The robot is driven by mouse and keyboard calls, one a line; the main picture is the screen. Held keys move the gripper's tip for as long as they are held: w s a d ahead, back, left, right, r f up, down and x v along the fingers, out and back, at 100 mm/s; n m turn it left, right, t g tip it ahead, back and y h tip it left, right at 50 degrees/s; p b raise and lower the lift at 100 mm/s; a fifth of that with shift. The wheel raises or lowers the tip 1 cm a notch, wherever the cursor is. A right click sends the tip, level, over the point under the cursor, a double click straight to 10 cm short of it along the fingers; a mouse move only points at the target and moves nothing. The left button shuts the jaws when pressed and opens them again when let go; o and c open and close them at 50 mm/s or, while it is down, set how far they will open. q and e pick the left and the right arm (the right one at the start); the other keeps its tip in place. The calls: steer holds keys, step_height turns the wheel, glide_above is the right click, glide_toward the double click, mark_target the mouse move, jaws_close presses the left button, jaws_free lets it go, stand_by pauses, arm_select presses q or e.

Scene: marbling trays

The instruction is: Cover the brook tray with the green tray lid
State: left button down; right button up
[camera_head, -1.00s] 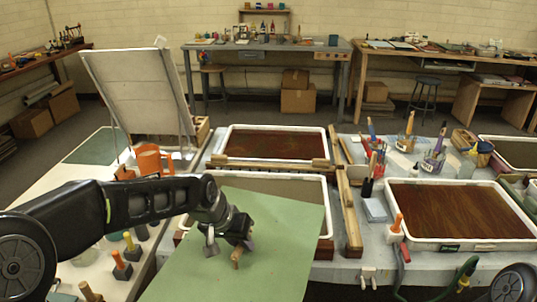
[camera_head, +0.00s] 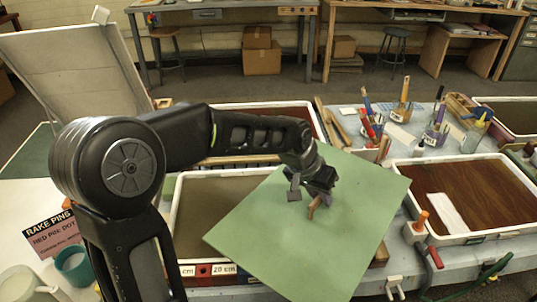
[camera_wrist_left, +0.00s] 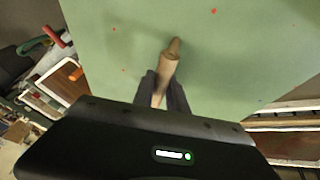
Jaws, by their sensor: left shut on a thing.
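The green tray lid (camera_head: 345,240) is a flat green sheet with a wooden handle (camera_head: 314,207). My left gripper (camera_head: 312,193) is shut on this handle and holds the lid tilted. In the left wrist view the fingers (camera_wrist_left: 160,92) clasp the handle, and the green lid (camera_wrist_left: 215,60) fills much of the picture. A white-rimmed tray with grey-brown contents (camera_head: 215,212) lies behind and left of the lid, which hides its right part. No name shows on it, so I cannot tell whether it is the brook tray. My right gripper is not in view.
A tray with dark red-brown contents (camera_head: 262,108) lies behind. A brown tray with a pale patch (camera_head: 490,232) is at the right. Tools and jars (camera_head: 400,110) stand between. A raised grey-white panel (camera_head: 75,75) is at the left, near a rake pins sign (camera_head: 52,238).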

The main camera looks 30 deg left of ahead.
mark_target(256, 190)
arm_select(q)
steer(key=shift+w, duration=0.15)
